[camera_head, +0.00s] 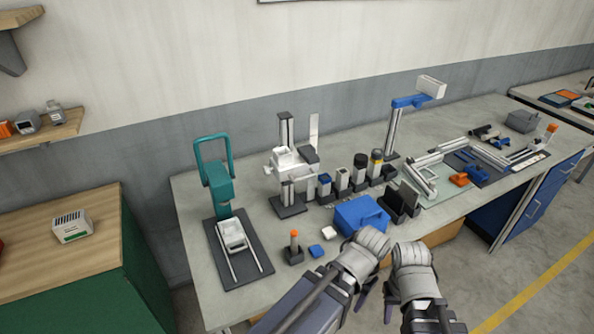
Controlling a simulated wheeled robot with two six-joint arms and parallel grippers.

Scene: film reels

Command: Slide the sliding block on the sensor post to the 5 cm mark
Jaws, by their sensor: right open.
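A silver upright post (393,132) stands at the back right of the bench. A blue block with an arm (408,102) sits near its top, and a white box-shaped head (431,87) is on the arm's end. A second stand (286,130), left of it, carries a white carriage (286,160); I cannot tell for certain which is the sensor post. No scale marks are readable. My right gripper (390,308) is open at the bench's front, apart from both stands. My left gripper (362,296) is beside it, its jaws mostly hidden by the wrist.
A blue box (361,215) and black holders (402,202) stand just beyond my wrists. Several small bottles line the bench between the stands.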

